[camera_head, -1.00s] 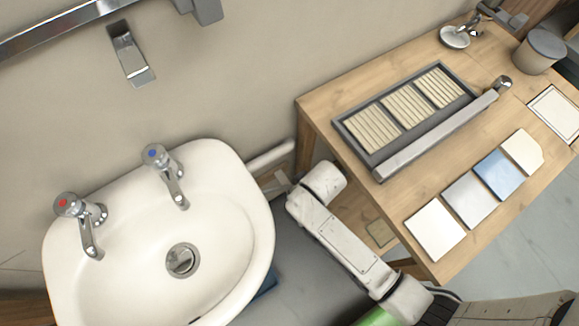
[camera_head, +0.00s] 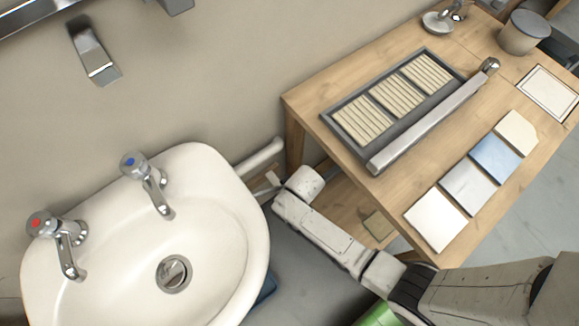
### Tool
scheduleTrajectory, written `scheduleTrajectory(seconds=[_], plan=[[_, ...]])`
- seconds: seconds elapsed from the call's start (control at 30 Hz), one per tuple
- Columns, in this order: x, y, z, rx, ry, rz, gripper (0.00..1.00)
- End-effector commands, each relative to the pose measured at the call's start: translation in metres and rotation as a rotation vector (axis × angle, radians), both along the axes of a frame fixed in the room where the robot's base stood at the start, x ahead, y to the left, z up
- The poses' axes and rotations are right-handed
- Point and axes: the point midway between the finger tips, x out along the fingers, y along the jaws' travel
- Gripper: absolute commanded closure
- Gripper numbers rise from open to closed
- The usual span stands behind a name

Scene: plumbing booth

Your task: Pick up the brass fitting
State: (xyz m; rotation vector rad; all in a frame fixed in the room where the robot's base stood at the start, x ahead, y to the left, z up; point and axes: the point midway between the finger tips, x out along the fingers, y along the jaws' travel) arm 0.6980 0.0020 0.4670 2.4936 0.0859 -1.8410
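I cannot make out a brass fitting anywhere in the head view. My white arm reaches in from the lower right, and its rounded far joint is between the sink and the wooden table. My gripper cannot be made out; the arm's own links may hide it. A small pale piece shows just left of that joint, too small to identify.
A white sink (camera_head: 225,220) with two chrome taps is at the left. A wooden table (camera_head: 400,185) at the right carries a tray (camera_head: 375,163) of ribbed tiles, several flat samples, a grey pot (camera_head: 524,36) and a shower head (camera_head: 437,22). A white pipe (camera_head: 262,157) runs along the wall.

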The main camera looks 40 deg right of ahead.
Motion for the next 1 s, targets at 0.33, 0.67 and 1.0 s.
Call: scheduleTrajectory(seconds=[0.33,0.67,1.0], plan=[[0.0009,0.0001,-0.0017,0.0,-0.001,0.0,0.36],[0.0008,0.0,-0.0016,0.0,-0.001,0.0,0.68],[0.0011,0.0,-0.0013,0.0,-0.001,0.0,0.91]])
